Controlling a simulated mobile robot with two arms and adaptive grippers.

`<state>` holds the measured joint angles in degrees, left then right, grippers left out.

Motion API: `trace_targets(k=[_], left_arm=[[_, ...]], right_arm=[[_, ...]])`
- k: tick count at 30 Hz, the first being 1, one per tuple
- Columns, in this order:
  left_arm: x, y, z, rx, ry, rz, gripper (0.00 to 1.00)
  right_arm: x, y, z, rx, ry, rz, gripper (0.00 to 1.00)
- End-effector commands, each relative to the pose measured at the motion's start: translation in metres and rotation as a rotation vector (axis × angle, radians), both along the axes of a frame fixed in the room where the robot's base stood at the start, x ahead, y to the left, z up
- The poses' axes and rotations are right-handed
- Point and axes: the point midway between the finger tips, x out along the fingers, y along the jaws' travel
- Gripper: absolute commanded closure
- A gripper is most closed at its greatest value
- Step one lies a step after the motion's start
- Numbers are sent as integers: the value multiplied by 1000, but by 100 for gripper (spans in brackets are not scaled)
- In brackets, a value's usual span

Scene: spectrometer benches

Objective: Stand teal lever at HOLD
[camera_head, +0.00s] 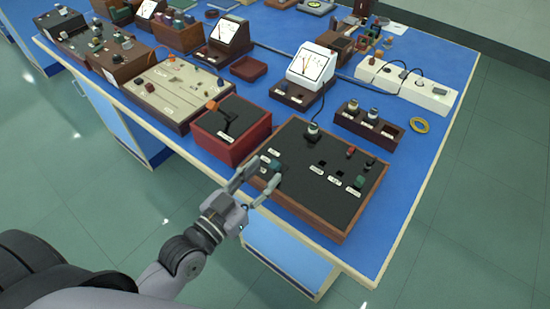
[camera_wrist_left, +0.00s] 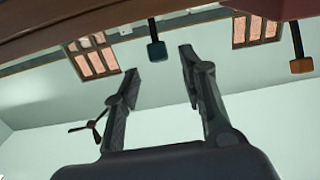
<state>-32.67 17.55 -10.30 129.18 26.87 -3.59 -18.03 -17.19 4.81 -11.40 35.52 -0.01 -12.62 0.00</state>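The teal lever (camera_head: 275,165) stands near the left end of a black panel in a wooden case (camera_head: 335,212), close to small white labels I cannot read. In the left wrist view the teal lever (camera_wrist_left: 156,48) shows as a square teal knob on a dark stem, in line with the gap between my fingers. My left gripper (camera_head: 261,176) is open at the panel's front left edge, its fingers on either side of the lever's line. I see no grip on the lever, and contact is unclear. My right gripper is not in view.
A red box (camera_head: 232,128) with an orange-tipped lever (camera_head: 213,106) stands close left of the panel. Dark knobs in a wooden block (camera_head: 368,122), a white meter (camera_head: 310,65) and a power strip (camera_head: 405,82) stand behind.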

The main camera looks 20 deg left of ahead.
Motion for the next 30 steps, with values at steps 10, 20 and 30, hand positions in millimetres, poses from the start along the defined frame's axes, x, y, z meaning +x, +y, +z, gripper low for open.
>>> trace_targets(k=[10, 20, 30], left_arm=[[43, -16, 1, -1, 0, 0, 62], [47, -17, 0, 0, 1, 0, 62], [47, -17, 0, 0, 1, 0, 82]], right_arm=[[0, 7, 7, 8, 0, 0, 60], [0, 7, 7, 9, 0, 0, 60], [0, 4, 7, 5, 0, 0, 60]])
